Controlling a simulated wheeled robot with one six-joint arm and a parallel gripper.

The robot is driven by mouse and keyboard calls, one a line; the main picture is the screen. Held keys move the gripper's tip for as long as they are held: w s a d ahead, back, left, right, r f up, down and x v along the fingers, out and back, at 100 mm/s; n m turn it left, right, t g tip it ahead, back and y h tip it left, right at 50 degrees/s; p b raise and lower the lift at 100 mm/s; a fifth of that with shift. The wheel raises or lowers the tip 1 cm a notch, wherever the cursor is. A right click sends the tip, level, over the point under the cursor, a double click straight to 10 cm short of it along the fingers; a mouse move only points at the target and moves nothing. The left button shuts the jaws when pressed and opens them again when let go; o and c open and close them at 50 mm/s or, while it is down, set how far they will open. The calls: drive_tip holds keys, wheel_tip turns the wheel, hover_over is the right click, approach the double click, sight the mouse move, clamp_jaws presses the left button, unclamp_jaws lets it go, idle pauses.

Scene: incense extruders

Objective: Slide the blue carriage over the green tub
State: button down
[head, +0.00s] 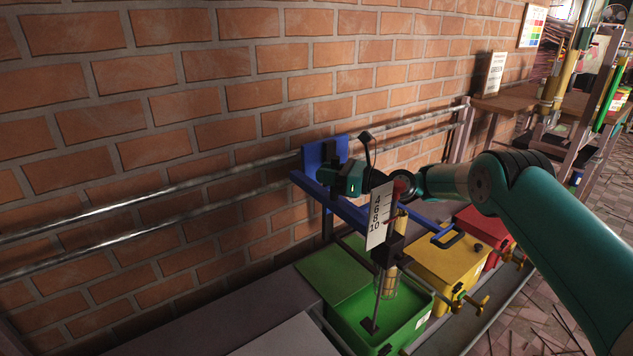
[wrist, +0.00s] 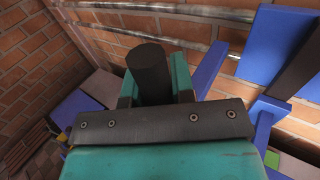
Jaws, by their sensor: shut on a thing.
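The blue carriage (head: 312,156) sits on two metal rails along the brick wall, and its blue arm reaches out toward the tubs. A white scale card (head: 377,217), a clear cylinder (head: 387,287) and a thin rod with a dark foot hang from it. In the picture they overlap the green tub (head: 411,326); exact alignment is unclear. The tub's green lid (head: 325,272) shows behind. My gripper (head: 343,179) is at the carriage. In the wrist view its teal fingers are shut on a dark round handle (wrist: 150,70), with blue carriage parts (wrist: 275,42) at right.
A yellow tub (head: 440,262) and a red tub (head: 478,226) stand in a row beyond the green one, with brass taps in front. The rails (head: 180,190) run clear to the left. A rail post (head: 463,130) stands at their right end.

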drive_tip(key=shift+w+d, duration=0.15)
drive_tip(key=shift+d, duration=0.1)
drive_tip(key=shift+r, duration=0.1)
drive_tip(key=c, duration=1)
unclamp_jaws()
drive_tip(key=shift+d, duration=0.1)
